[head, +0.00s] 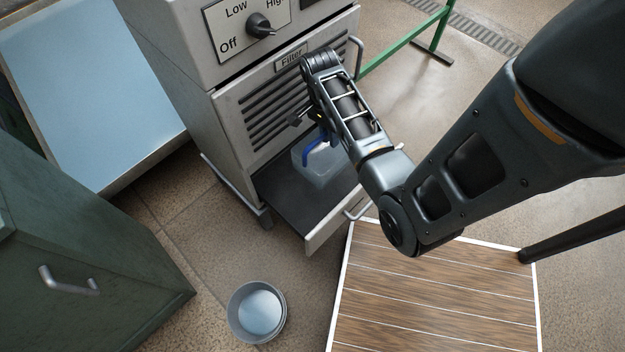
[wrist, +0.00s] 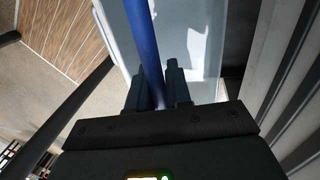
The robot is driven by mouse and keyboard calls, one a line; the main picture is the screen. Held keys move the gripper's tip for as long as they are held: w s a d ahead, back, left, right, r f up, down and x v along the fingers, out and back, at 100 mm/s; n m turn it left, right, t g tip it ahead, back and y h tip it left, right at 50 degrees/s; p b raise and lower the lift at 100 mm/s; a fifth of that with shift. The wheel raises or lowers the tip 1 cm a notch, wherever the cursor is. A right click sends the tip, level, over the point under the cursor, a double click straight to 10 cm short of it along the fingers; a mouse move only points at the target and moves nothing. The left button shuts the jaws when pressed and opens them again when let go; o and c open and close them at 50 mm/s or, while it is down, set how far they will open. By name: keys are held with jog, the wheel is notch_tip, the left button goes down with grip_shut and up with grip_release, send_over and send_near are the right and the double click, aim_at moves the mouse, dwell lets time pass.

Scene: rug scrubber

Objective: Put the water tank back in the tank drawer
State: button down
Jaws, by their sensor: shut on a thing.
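The water tank (head: 312,166) is a pale, translucent box with a blue handle (head: 316,155). It is over the floor of the open tank drawer (head: 288,203) at the bottom of the grey machine. I cannot tell whether it rests on the drawer floor or hangs just above it. My gripper (head: 322,128) is shut on the blue handle, at the tank's upper side. In the wrist view, both fingers (wrist: 158,85) close around the blue bar, with the pale tank (wrist: 205,45) beyond. My arm hides the tank's right side in the head view.
The machine's louvred filter panel (head: 270,112) is close behind my gripper. A round metal bowl (head: 257,311) stands on the floor in front. A slatted wooden platform (head: 435,295) is at lower right, a green cabinet (head: 75,260) at left. Floor between bowl and drawer is clear.

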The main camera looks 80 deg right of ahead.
aim_at(329, 160)
notch_tip(329, 160, down, 9)
jog(key=b, duration=0.7)
jog(key=shift+f, duration=0.15)
notch_tip(329, 160, down, 10)
jog(key=b, duration=0.2)
jog(key=shift+b, duration=0.4)
jog(key=shift+f, duration=0.1)
jog(key=c, duration=1.1)
grip_release()
jog(key=shift+o, duration=0.2)
